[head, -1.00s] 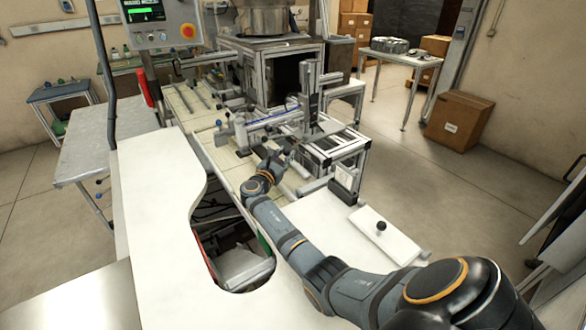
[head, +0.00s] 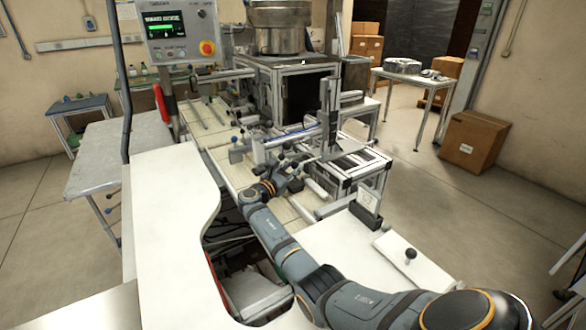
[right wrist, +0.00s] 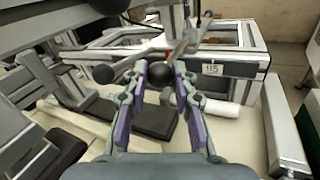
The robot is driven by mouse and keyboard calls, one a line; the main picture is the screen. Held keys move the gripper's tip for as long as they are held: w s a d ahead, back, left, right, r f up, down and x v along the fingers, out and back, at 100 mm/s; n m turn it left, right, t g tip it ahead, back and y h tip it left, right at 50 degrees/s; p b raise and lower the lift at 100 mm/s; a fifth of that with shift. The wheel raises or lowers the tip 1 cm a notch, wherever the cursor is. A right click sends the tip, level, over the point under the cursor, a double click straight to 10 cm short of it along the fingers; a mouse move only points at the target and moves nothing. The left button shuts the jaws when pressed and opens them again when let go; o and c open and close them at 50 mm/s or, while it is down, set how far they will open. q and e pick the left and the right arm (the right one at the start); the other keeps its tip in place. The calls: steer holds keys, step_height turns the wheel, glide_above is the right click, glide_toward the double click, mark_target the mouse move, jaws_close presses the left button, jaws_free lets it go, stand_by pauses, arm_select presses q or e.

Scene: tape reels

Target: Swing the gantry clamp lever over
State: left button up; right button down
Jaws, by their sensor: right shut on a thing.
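My right gripper (head: 296,166) is at the near side of the gantry (head: 331,118) on the bench. In the right wrist view my right gripper (right wrist: 160,72) is shut on a black ball knob (right wrist: 160,76) between its fingertips. A thin metal lever rod (right wrist: 184,46) runs from near the knob up and to the right. Another dark ball knob (right wrist: 103,74) shows left of the fingers, apart from them. In the head view the lever is too small to tell from the gripper. My left gripper is not in view.
An aluminium frame (right wrist: 232,46) with a number tag stands just beyond the gripper. A control panel (head: 177,32) stands at the back left. A white plate with a black knob (head: 410,254) lies at the right. A white worktop (head: 165,215) with a curved cutout is at the left.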

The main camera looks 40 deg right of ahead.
steer(key=shift+w+r, duration=0.15)
steer(key=shift+r, duration=0.15)
steer(key=c, duration=1.4)
jaws_free()
steer(key=o, duration=0.3)
steer(key=shift+w+a+f, duration=0.1)
steer(key=shift+w+f, duration=0.15)
steer(key=shift+o, duration=0.2)
steer(key=shift+s, duration=0.15)
steer(key=v, duration=1.2)
steer(key=shift+r, duration=0.15)
